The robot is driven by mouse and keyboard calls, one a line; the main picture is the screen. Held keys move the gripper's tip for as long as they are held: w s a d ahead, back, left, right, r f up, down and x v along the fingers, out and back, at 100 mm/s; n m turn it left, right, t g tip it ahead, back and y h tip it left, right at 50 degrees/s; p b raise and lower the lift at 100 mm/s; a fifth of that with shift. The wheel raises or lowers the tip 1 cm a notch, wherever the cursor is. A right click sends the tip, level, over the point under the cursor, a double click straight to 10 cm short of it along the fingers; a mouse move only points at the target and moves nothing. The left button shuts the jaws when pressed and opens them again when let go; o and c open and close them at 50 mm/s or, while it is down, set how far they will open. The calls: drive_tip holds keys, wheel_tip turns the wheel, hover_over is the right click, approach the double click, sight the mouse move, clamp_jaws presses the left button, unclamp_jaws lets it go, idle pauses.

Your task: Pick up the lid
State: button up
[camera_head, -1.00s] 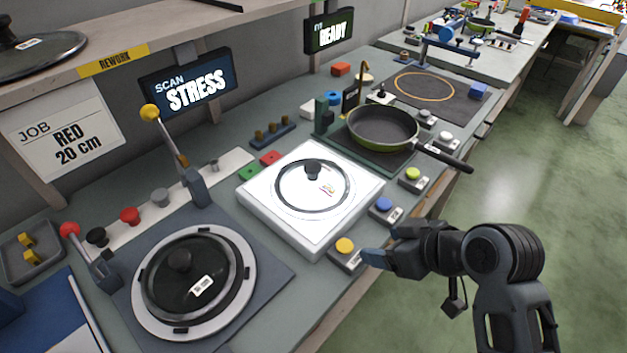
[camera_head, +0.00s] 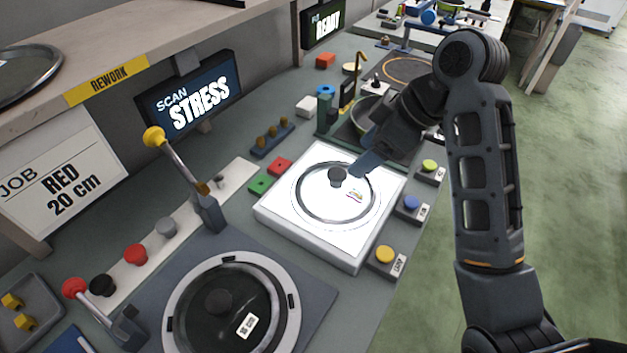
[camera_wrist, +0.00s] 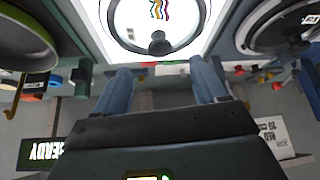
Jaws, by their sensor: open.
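A clear glass lid (camera_head: 354,209) with a steel rim and a dark knob (camera_head: 338,177) lies on the lit white scan box (camera_head: 311,237). My gripper (camera_head: 366,163) is just behind and right of the knob in the head view, close to the lid. In the wrist view the lid (camera_wrist: 190,12) and its knob (camera_wrist: 159,43) show ahead, and the fingers of my gripper (camera_wrist: 162,84) are apart with nothing between them. A second, dark glass lid (camera_head: 205,325) sits in a round ring fixture at front left.
The green pan (camera_head: 364,112) is partly hidden behind my arm. Yellow, blue and green buttons (camera_head: 385,254) line the right edge of the bench. A yellow-knobbed lever (camera_head: 178,163) stands left of the scan box. A shelf (camera_head: 120,50) overhangs the back left.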

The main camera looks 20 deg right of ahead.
sight(338, 172)
drive_tip(key=x, duration=0.4)
drive_tip(key=p+x, duration=0.1)
drive_tip(key=x, duration=0.3)
drive_tip(key=shift+w+a+r, duration=0.15)
drive_tip(key=shift+w, duration=0.05)
clamp_jaws()
idle(0.5)
drive_tip(key=shift+r, duration=0.1)
